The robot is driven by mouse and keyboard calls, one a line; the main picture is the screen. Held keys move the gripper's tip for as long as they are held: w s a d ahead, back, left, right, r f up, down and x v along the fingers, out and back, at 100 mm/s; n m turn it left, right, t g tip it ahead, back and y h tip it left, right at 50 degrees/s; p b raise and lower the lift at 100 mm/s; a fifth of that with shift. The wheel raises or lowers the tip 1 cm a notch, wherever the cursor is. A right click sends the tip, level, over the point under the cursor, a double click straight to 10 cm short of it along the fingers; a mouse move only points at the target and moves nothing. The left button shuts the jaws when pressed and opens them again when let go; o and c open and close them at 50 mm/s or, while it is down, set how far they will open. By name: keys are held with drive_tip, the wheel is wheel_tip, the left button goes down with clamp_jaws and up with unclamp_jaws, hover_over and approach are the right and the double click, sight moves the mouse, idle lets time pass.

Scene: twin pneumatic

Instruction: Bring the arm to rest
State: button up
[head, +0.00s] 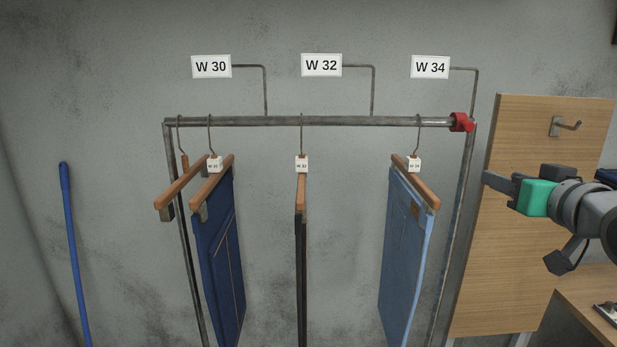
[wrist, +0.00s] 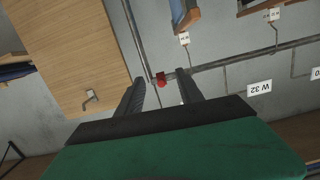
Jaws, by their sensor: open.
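My gripper (head: 497,183) is at the right of the head view, in front of the wooden panel and right of the clothes rack, raised clear of the hanging trousers. In the wrist view my gripper (wrist: 160,77) shows two dark fingers spread apart with nothing held between them. The rack's red end piece (wrist: 161,79) shows beyond the gap between the fingers. My arm comes in from the right edge; most of it is out of view.
The rack rail (head: 350,121) carries dark blue trousers (head: 220,260), dark trousers (head: 300,270), light blue trousers (head: 405,260) and an empty hanger (head: 180,185). The wooden panel (head: 500,270) with a hook (head: 563,126) stands at right. A blue pole (head: 73,250) leans at left.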

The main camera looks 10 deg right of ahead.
drive_tip(key=w+a+f+g+y, duration=0.15)
drive_tip(key=a+f+g, duration=0.25)
drive_tip(key=a+f, duration=0.65)
drive_tip(key=w+a+f+g+y, duration=0.1)
drive_tip(key=w+a+f+g, duration=0.15)
drive_tip(key=a+f, duration=0.75)
drive_tip(key=s+a+f+n+g, duration=0.1)
drive_tip(key=s+a+f+g, duration=0.1)
drive_tip(key=s+f, duration=0.5)
drive_tip(key=s+a+f+n+g, duration=0.1)
drive_tip(key=s+a+f+g, duration=0.2)
drive_tip(key=s+f, duration=0.3)
wheel_tip(320, 180, down, 4)
drive_tip(key=shift+s+a+r+g+h, duration=0.1)
drive_tip(key=shift+s+a+g+h, duration=0.25)
drive_tip(key=shift+g, duration=0.3)
